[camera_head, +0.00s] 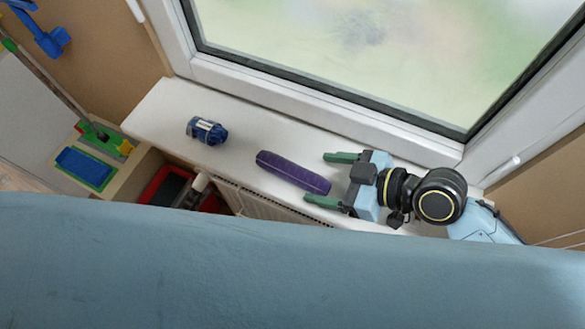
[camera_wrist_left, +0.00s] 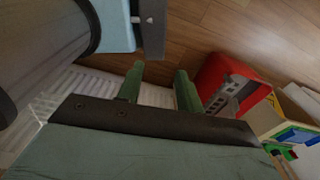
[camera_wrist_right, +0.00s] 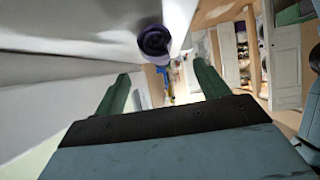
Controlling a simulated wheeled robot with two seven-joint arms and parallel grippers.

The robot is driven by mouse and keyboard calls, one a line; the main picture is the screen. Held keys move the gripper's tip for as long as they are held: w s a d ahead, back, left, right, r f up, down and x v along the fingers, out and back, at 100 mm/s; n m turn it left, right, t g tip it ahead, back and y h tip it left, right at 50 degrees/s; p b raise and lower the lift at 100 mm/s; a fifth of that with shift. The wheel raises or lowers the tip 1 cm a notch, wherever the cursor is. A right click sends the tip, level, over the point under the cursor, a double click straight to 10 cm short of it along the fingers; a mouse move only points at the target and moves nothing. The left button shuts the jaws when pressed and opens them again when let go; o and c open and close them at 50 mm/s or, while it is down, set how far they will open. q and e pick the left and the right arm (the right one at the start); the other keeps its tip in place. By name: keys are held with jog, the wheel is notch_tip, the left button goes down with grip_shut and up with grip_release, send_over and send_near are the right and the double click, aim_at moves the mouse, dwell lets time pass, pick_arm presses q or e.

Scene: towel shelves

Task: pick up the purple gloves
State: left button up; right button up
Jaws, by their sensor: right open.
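The purple gloves show as a long dark-purple bundle (camera_head: 290,171) lying on the white windowsill in the head view. In the right wrist view the bundle is seen end-on as a round purple shape (camera_wrist_right: 153,41), ahead and between the fingers. My right gripper (camera_head: 317,178) comes from the right, open, its green fingers pointing left. The bundle's right end appears in the gap between its fingertips; I cannot tell whether they touch. My left gripper (camera_wrist_left: 158,72) shows only in the left wrist view, its fingers apart and empty, near a white radiator (camera_wrist_left: 85,85).
The window frame (camera_head: 300,103) rises behind. A red container (camera_head: 165,185) and a box with a blue-green item (camera_head: 87,167) are lower left.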

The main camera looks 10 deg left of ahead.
aim_at(301, 173)
jog(key=shift+w+a+f, duration=0.15)
jog(key=shift+a, duration=0.3)
jog(key=shift+p+x, duration=0.3)
jog(key=shift+x, duration=0.5)
jog(key=x, duration=0.3)
jog(key=shift+a+p, duration=0.2)
jog(key=shift+p, duration=0.15)
jog(key=shift+w+a+f, duration=0.1)
jog(key=shift+a+f, duration=0.05)
jog(key=shift+a, duration=0.1)
pick_arm(q)
jog(key=shift+w+d+r, duration=0.1)
jog(key=shift+w+r, duration=0.6)
jog(key=shift+w, duration=0.25)
pick_arm(e)
jog(key=c, duration=1.1)
